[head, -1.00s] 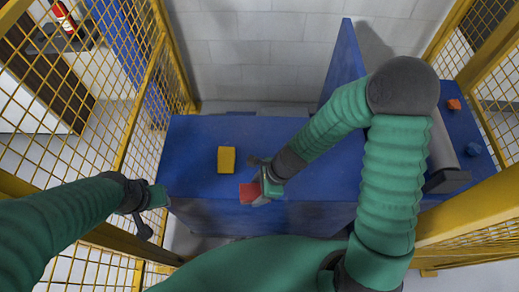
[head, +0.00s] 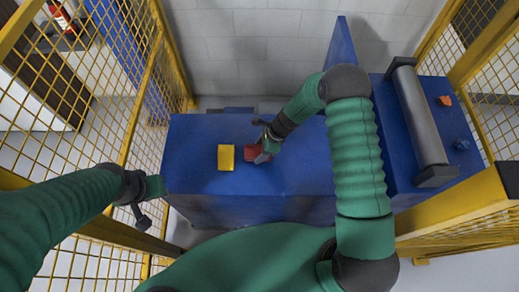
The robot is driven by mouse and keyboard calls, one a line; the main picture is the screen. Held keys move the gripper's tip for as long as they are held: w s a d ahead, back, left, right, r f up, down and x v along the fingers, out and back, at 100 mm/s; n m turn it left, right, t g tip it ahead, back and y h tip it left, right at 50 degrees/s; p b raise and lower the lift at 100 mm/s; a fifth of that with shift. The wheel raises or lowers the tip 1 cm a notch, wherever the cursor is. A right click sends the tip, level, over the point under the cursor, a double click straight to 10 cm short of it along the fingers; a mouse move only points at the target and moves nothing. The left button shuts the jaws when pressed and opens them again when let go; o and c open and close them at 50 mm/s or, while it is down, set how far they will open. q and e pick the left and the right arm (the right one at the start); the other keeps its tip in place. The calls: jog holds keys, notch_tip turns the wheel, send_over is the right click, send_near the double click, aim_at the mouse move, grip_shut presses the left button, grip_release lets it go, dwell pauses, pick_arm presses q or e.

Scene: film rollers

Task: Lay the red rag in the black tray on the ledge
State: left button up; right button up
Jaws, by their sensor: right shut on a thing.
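The red rag (head: 251,153) shows as a small red patch over the blue ledge (head: 200,185), just right of a yellow block. My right gripper (head: 262,156) is shut on it at its right side. I cannot tell whether the rag touches the ledge surface. My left gripper (head: 142,212) hangs at the left, beside the yellow mesh fence, apart from the ledge objects. Its fingers are too dark and small to tell open from shut.
The yellow block (head: 226,157) lies on the ledge close to the rag. At the right, a grey roller (head: 418,115) lies between dark end mounts on a blue surface. An orange piece (head: 445,101) and a blue knob (head: 461,145) sit beyond it. Yellow mesh fences (head: 120,120) stand on both sides.

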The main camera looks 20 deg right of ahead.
jog(key=shift+a+f, duration=0.1)
jog(key=shift+f, duration=0.5)
jog(key=o, duration=1.3)
jog(key=shift+o, duration=0.2)
jog(key=shift+r, duration=0.1)
